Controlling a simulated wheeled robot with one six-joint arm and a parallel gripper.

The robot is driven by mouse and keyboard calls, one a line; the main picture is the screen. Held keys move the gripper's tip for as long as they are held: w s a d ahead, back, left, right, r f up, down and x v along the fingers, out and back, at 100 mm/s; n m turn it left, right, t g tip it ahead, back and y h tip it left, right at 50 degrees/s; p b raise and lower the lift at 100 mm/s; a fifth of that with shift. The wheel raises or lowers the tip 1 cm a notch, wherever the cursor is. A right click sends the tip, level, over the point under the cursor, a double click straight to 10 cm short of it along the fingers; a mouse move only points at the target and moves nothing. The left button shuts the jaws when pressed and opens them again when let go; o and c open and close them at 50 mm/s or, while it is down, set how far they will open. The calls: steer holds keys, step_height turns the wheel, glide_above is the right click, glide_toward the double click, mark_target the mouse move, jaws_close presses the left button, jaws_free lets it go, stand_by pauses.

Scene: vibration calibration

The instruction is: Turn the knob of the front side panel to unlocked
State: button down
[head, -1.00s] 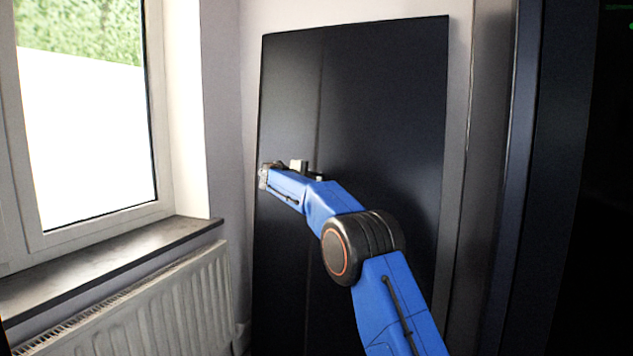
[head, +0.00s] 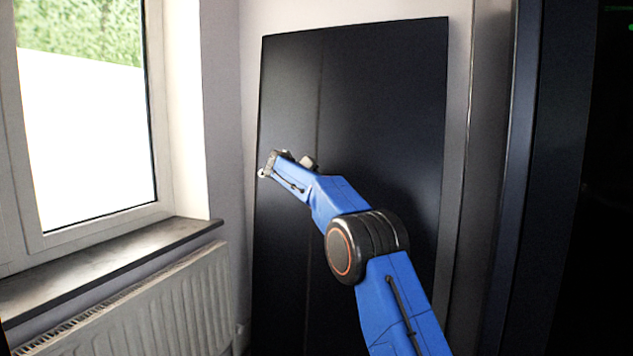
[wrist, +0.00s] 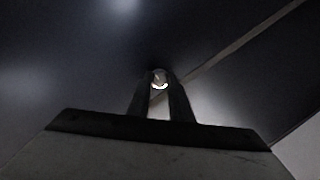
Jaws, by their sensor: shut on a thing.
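The dark panel (head: 385,110) stands upright against the wall in the head view, and its dark face fills most of the wrist view (wrist: 60,75). The small knob (wrist: 160,76) shows as a pale, shiny round thing at the middle of the wrist view. My gripper (wrist: 161,86) is shut on the knob, with one dark finger on each side of it. The fingers hide part of the knob, and I cannot read any lock mark. In the head view, my wrist is at the panel's left edge, and the knob cannot be made out.
A window and its sill (head: 110,262) are on the left, above a white radiator (head: 150,305). A pale strip (wrist: 240,43) runs diagonally across the wrist view. A dark tall frame (head: 520,180) stands to the right of the panel.

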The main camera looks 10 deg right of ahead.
steer(key=shift+f, duration=0.1)
stand_by(0.5)
steer(key=c, duration=1.6)
jaws_free()
steer(key=shift+s, duration=0.1)
steer(key=v, duration=1.7)
steer(key=shift+s+a, duration=0.1)
steer(key=shift+s, duration=0.05)
